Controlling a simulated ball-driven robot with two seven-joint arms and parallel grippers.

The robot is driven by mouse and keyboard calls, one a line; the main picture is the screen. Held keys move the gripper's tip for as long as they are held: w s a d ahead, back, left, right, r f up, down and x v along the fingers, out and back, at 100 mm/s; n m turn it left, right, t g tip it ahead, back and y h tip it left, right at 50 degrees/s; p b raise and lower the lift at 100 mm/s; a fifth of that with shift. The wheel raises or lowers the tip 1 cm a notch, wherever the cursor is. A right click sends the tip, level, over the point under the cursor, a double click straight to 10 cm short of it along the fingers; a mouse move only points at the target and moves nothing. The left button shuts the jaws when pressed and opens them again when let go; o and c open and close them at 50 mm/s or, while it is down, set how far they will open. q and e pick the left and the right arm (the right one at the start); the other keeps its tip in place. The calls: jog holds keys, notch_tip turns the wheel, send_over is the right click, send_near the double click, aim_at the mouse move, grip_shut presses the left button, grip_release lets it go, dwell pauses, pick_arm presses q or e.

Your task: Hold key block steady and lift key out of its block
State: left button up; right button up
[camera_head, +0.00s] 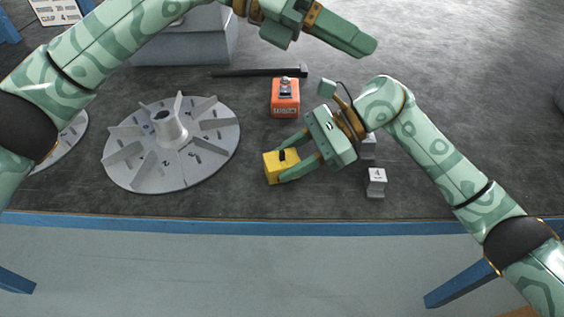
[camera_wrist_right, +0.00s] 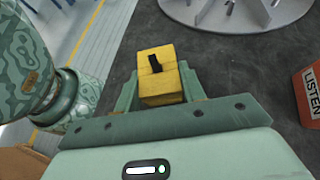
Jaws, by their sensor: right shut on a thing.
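The yellow key block (camera_head: 273,168) stands on the dark bench top near the front edge. The small black key (camera_head: 282,155) sits upright in the top of the block. My right gripper (camera_head: 288,165) is shut on the block, with one finger on each side. In the right wrist view the block (camera_wrist_right: 160,90) lies between the fingers, and the black key (camera_wrist_right: 155,63) shows in its top, clear of them. My left gripper (camera_head: 350,36) is above the back of the bench, away from the block. Its jaw opening cannot be made out.
A grey bladed impeller (camera_head: 210,165) lies to the left of the block. An orange box (camera_head: 285,106) marked LISTEN stands behind the block. A grey weight (camera_head: 376,178) marked 4 stands to the right, below my right arm. A dark bar (camera_head: 240,72) lies at the back.

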pick_arm(q)
notch_tip(320, 180, down, 4)
jog(key=s+y, duration=0.2)
jog(key=y, duration=0.2)
jog(key=n+t+y, duration=0.1)
jog(key=t+y, duration=0.3)
jog(key=y, duration=0.5)
send_near(282, 151)
notch_tip(282, 151, down, 8)
jog(key=shift+w+f, duration=0.1)
grip_shut()
